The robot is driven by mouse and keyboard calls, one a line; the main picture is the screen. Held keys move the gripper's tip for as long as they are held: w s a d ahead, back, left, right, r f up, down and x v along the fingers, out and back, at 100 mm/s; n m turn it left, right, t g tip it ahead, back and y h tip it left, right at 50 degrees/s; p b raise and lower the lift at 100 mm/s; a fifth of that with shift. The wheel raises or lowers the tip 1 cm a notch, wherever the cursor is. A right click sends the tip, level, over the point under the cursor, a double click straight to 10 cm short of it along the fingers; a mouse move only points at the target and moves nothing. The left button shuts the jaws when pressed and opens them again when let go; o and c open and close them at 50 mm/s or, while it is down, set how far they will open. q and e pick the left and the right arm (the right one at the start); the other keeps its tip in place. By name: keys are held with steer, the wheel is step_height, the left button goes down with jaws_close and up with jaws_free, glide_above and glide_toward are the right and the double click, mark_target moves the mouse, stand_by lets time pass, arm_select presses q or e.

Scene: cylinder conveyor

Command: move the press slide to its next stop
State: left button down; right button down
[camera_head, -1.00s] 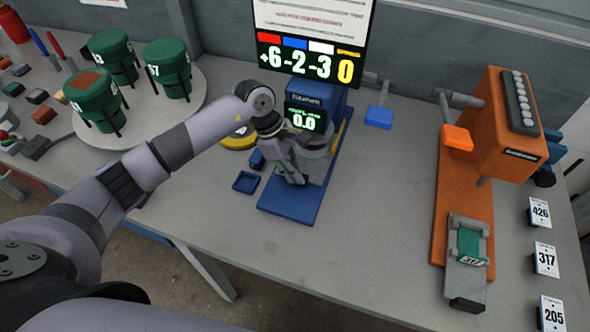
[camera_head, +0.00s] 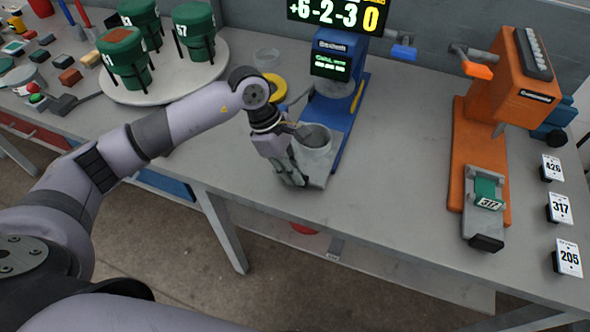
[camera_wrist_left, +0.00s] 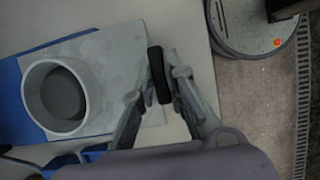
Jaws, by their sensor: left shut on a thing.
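A blue press (camera_head: 334,48) with a lit green display stands at the back middle of the table. Its grey slide plate (camera_head: 319,180) is drawn out along the blue base toward the table's front edge. A grey round cup (camera_head: 316,158) stands upright on the plate, in front of the press head. My left gripper (camera_head: 292,180) is at the plate's front end. In the left wrist view my left gripper (camera_wrist_left: 160,80) is shut on the slide's black handle (camera_wrist_left: 158,75), with the plate (camera_wrist_left: 121,62) and the cup (camera_wrist_left: 33,92) to its left. My right gripper is out of view.
An orange press (camera_head: 511,90) stands at the right, its slide carrying a green 317 block (camera_head: 488,190). Numbered cards (camera_head: 559,207) line the right edge. Green drums sit on a round white plate (camera_head: 195,88) at the left. The table between the presses is clear.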

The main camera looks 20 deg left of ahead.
arm_select(q)
steer(key=shift+s, duration=0.15)
steer(key=c, duration=1.6)
jaws_free()
steer(key=shift+s, duration=0.15)
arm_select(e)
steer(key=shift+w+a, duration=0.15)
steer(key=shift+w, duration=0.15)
arm_select(q)
steer(key=shift+a+r, duration=0.15)
steer(key=shift+r, duration=0.15)
steer(key=v, duration=1.1)
steer(key=shift+r, duration=0.15)
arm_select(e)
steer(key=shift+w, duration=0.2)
